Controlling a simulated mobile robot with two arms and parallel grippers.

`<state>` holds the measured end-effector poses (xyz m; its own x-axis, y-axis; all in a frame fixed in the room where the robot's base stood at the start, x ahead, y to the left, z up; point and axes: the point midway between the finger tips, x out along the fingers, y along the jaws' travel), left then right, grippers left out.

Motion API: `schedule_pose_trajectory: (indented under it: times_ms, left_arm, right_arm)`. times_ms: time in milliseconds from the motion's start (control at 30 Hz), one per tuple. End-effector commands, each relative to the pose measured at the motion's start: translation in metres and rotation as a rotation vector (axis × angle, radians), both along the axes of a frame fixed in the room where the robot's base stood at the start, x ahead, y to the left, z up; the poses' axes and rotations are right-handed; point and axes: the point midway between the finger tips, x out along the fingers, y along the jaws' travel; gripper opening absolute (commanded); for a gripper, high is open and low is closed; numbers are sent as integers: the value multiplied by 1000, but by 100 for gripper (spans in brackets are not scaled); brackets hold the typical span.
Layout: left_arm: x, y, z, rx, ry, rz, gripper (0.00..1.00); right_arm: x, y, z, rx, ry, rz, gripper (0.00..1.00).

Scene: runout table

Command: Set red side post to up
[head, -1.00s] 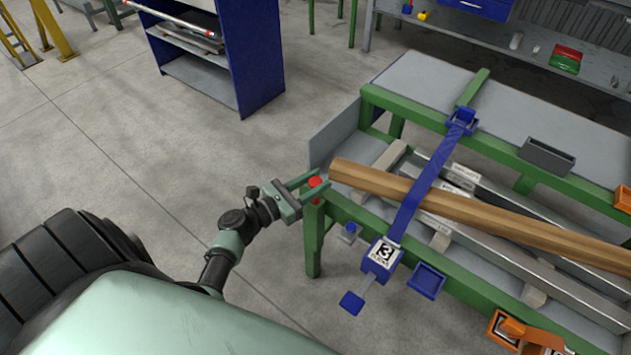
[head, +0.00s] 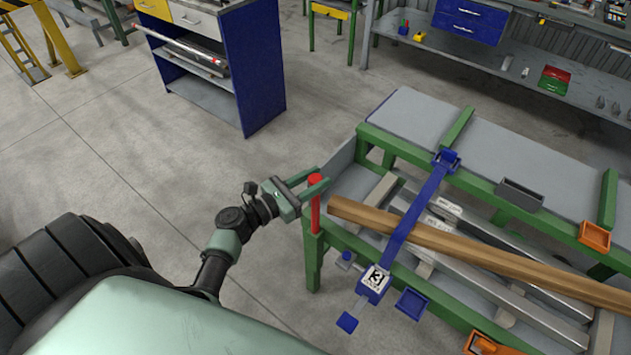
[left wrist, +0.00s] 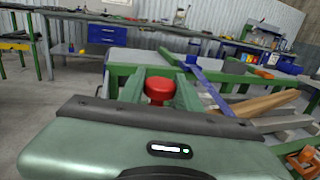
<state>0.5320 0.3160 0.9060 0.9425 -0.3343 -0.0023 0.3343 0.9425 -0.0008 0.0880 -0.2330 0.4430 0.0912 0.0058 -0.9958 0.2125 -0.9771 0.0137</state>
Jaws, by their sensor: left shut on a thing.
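The red side post (head: 315,207) stands upright at the near left corner of the green runout table frame (head: 313,258). A long red length of it shows above the green corner leg. My left gripper (head: 316,184) is shut on the post near its top. In the left wrist view the post's round red top (left wrist: 160,88) sits between the two green fingers. My right gripper is not in view.
A long wooden beam (head: 480,247) lies across the table just right of the post. A blue strap with a ratchet marked 3 (head: 375,281) crosses the beam. A blue cabinet (head: 250,70) stands behind on open floor.

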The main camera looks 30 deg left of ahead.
Motion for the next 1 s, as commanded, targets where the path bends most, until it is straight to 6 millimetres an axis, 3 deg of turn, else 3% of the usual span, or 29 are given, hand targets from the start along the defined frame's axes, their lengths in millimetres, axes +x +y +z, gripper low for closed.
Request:
schedule_pose_trajectory:
  times_ms: [33,200,633,667,733,1000]
  left_arm:
    - [1,1,17,-1,-5,1,0]
    - [1,1,31,0,-5,1,0]
    - [1,1,32,0,-3,1,0]
    - [1,1,32,0,-3,1,39]
    - [1,1,32,0,-3,1,55]
    - [0,0,31,0,-2,0,55]
  right_arm:
    - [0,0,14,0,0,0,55]
    - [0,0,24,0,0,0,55]
    - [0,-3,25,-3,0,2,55]
    - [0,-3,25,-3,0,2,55]
    - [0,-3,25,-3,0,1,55]
    - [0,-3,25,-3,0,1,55]
